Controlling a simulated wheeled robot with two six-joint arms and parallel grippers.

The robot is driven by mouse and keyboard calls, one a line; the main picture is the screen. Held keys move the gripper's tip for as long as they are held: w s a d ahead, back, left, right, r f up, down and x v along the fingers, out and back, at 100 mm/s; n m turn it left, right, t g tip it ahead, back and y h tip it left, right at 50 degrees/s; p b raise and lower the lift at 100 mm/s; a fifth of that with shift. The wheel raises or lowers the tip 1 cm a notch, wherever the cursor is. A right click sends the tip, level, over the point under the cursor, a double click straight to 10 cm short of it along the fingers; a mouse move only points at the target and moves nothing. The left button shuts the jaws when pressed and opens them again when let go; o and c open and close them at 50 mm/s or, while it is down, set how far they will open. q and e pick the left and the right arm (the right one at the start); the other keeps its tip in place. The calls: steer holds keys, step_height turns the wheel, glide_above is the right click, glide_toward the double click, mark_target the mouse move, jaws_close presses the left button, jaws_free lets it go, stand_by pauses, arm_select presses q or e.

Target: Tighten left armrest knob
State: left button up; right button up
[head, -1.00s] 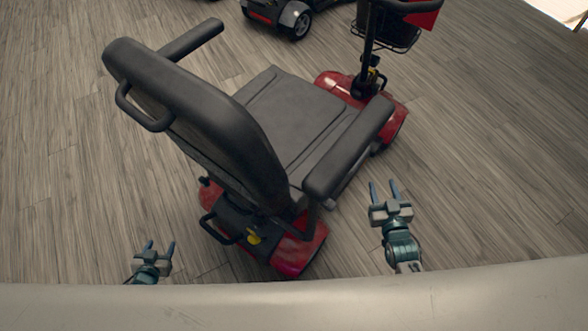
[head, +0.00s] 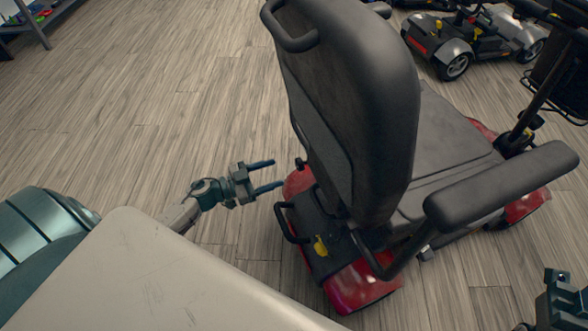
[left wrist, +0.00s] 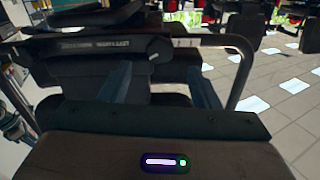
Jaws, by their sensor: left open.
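The red scooter with a grey seat (head: 440,150) stands with its backrest (head: 365,110) towards me. A small dark knob (head: 300,163) sticks out low on the left of the backrest. In the left wrist view a round dark knob (left wrist: 160,50) shows just beyond and between my fingertips. My left gripper (head: 277,174) is open and empty, pointing right, with its fingertips a little short of the knob.
The right armrest (head: 500,187) reaches out on the near right. A rear carry handle (head: 290,222) and a yellow lever (head: 321,246) are below my left gripper. A grey scooter (head: 462,45) stands behind at upper right. The floor on the left is clear.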

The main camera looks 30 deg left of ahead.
mark_target(296, 166)
arm_select(q)
steer(key=x, duration=0.6)
steer(key=shift+b, duration=0.3)
steer(key=shift+c, duration=0.5)
steer(key=c, duration=0.9)
